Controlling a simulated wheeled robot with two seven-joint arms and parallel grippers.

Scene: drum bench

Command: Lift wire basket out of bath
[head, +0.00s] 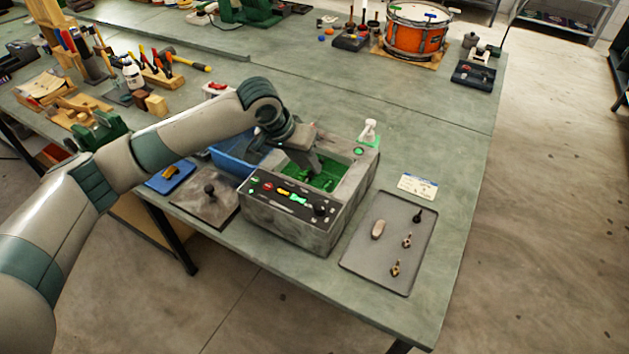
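The bath is a grey box (275,222) with a control panel of lit buttons on its near face and a bright green inside. The wire basket cannot be made out clearly; small shapes show in the green inside, partly hidden by my gripper. My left gripper (312,168) reaches in from the left and points down at the left part of the bath opening. Its fingertips are dark and small there, so I cannot tell whether they are apart or shut on anything. My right gripper is out of view.
A grey tray (358,262) with small parts lies right of the bath, beside a white card (418,187). A blue bin (232,160) and a dark plate with a knob (202,208) stand left. A white bottle (369,132) stands behind.

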